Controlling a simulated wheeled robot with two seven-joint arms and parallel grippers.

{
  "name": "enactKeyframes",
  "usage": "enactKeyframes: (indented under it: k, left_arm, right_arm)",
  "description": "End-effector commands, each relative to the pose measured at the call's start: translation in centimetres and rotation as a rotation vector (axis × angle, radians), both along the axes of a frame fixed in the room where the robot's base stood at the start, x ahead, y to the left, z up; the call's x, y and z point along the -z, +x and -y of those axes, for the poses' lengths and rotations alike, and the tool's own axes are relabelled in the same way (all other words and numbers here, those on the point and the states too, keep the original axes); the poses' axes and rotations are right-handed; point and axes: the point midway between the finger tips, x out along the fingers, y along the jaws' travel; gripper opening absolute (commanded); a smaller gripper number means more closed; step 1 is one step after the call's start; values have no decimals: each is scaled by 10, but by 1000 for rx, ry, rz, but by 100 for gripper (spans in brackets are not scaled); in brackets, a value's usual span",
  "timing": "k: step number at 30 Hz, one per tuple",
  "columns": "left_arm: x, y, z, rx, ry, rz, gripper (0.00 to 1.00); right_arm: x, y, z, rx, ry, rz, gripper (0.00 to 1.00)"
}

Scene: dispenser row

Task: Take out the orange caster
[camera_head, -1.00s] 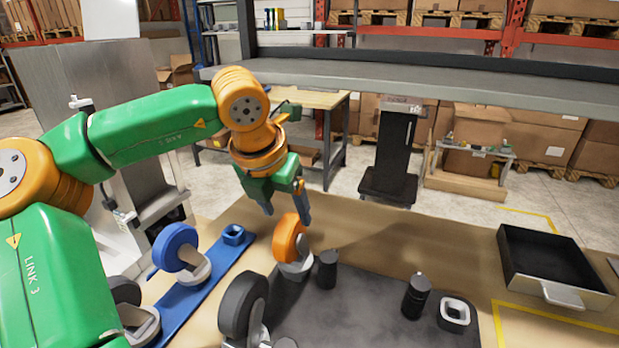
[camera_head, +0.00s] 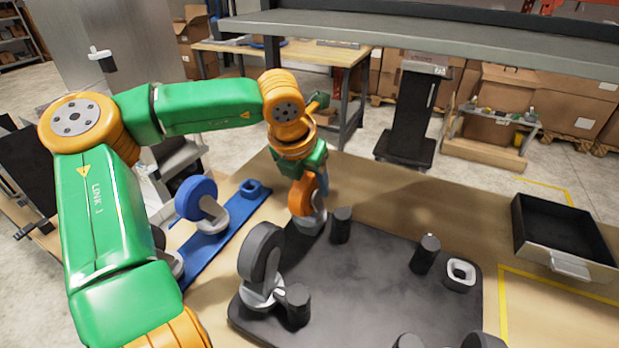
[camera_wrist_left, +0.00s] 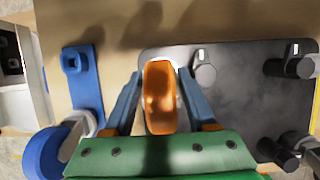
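The orange caster (camera_head: 300,195) stands at the far left corner of the black plate (camera_head: 360,285), its grey base (camera_head: 311,222) low on the plate. My left gripper (camera_head: 312,192) points down over it and partly hides the wheel in the head view. In the left wrist view the orange wheel (camera_wrist_left: 159,95) lies between the two blue fingers of the left gripper (camera_wrist_left: 161,75). The fingers are spread, one on each side, with narrow gaps beside the wheel. My right gripper is not in view.
A black-wheeled caster (camera_head: 262,255) and several black posts (camera_head: 425,255) stand on the plate. A blue caster (camera_head: 197,199) sits on the blue strip (camera_head: 212,245) to the left. An empty black drawer-like tray (camera_head: 560,235) is at the right. Bare table lies behind the plate.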

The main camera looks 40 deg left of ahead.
Motion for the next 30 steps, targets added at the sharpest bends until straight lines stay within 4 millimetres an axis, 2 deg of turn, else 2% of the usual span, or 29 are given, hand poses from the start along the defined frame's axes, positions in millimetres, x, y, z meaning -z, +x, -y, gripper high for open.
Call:
enactKeyframes:
  k: [1, 3, 4, 11, 30]
  left_arm:
    - [0, 0, 0, 0, 0, 1, 24]
    - [0, 0, 0, 0, 0, 1, 5]
    - [0, 0, 0, 0, 0, 1, 0]
    - [-3, 0, 0, 0, 1, 2, 0]
    - [-30, 0, 0, 0, 1, 2, 0]
  right_arm:
    - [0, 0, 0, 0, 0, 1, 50]
    - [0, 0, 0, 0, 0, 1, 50]
    - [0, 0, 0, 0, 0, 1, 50]
    - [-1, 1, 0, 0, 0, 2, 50]
    - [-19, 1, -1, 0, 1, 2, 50]
